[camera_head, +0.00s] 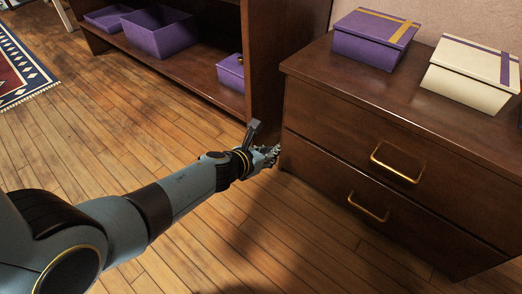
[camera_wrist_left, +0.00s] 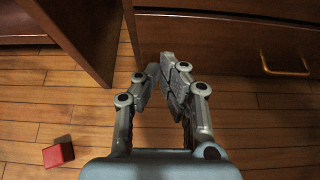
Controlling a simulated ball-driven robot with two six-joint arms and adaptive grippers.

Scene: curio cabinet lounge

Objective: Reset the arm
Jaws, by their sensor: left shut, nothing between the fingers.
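My left arm reaches in from the left in the head view, and its gripper (camera_head: 274,152) is by the left side of the dark wooden drawer cabinet (camera_head: 300,120). In the left wrist view my left gripper (camera_wrist_left: 160,75) has its fingers together with nothing between them. It points toward the cabinet's lower part and the gap beside the shelf. I cannot tell whether it touches the cabinet. My right gripper is not in view.
A red cube (camera_wrist_left: 58,155) lies on the wooden floor in the wrist view. A purple box (camera_head: 374,40) and a cream box (camera_head: 470,76) stand on the cabinet. The open shelf (camera_head: 190,75) holds purple bins (camera_head: 160,34).

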